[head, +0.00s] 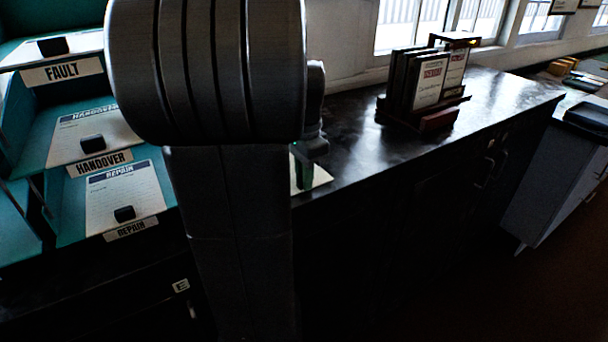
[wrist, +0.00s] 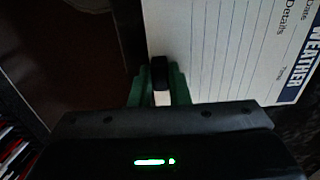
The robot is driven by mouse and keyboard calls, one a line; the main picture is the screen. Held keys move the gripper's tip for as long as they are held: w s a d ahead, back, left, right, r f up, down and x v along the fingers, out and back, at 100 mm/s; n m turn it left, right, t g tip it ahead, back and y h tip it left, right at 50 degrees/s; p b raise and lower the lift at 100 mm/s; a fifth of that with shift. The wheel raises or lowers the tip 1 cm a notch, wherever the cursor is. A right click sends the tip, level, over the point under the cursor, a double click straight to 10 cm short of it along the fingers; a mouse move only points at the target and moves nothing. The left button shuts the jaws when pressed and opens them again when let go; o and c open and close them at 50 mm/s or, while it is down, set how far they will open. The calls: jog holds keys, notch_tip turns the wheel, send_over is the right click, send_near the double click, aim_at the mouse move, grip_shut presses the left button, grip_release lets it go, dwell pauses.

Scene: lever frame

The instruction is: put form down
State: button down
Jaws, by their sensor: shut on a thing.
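The form (wrist: 225,50) is a white sheet headed WEATHER, with Date and Details lines, in the wrist view. A small black block (wrist: 158,72) sits at its edge. My gripper (wrist: 157,85) has green fingers, one on each side of the block, and is shut on it. In the head view my gripper (head: 304,172) points down at the front edge of the dark counter (head: 350,150). A pale piece of the form (head: 320,177) shows beside the fingers, at counter height. My arm hides most of it. I cannot tell whether it touches the counter.
A teal rack at left holds a HANDOVER form (head: 85,135) and a REPAIR form (head: 125,190), each with a black block, below a FAULT label (head: 62,71). A dark red stand (head: 438,120) with upright cards stands farther along the counter. The counter between is clear.

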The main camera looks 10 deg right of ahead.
jog(key=shift+f, duration=0.15)
jog(key=c, duration=1.4)
grip_release()
notch_tip(320, 180, up, 12)
jog(key=shift+r+p, duration=0.2)
jog(key=shift+p, duration=0.2)
notch_tip(320, 180, down, 12)
jog(key=shift+f+b, duration=0.15)
jog(key=shift+b, duration=0.25)
jog(key=shift+r, duration=2)
